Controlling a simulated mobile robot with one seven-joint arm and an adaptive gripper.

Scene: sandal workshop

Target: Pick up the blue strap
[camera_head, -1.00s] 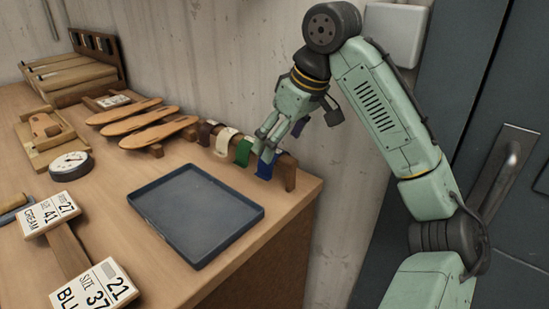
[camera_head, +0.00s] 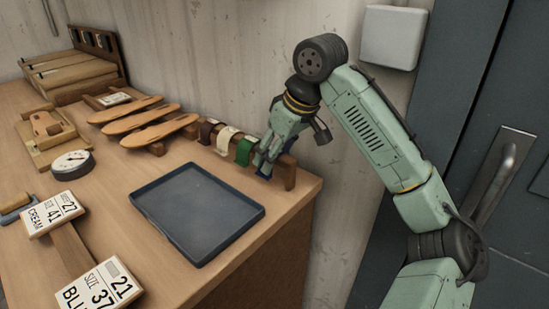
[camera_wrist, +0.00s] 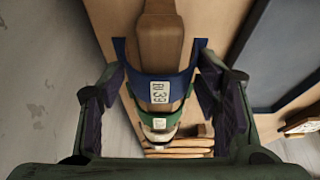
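The blue strap (camera_wrist: 184,84) hangs over the wooden rail (camera_wrist: 158,30) at its right end and carries a white label reading 39. In the head view it is mostly hidden behind my gripper (camera_head: 264,164). In the wrist view my gripper (camera_wrist: 160,78) is open, with one dark-padded finger on each side of the strap. I cannot tell whether either finger touches the strap. The green strap (camera_head: 244,152) hangs just left of the blue one, and also shows behind it in the wrist view (camera_wrist: 176,117).
A cream strap (camera_head: 225,140) and a brown strap (camera_head: 206,131) hang farther along the rail. An empty dark tray (camera_head: 197,213) lies in front. Several wooden soles (camera_head: 160,132), a dial gauge (camera_head: 72,163) and size cards (camera_head: 52,214) are to the left. The wall is close behind.

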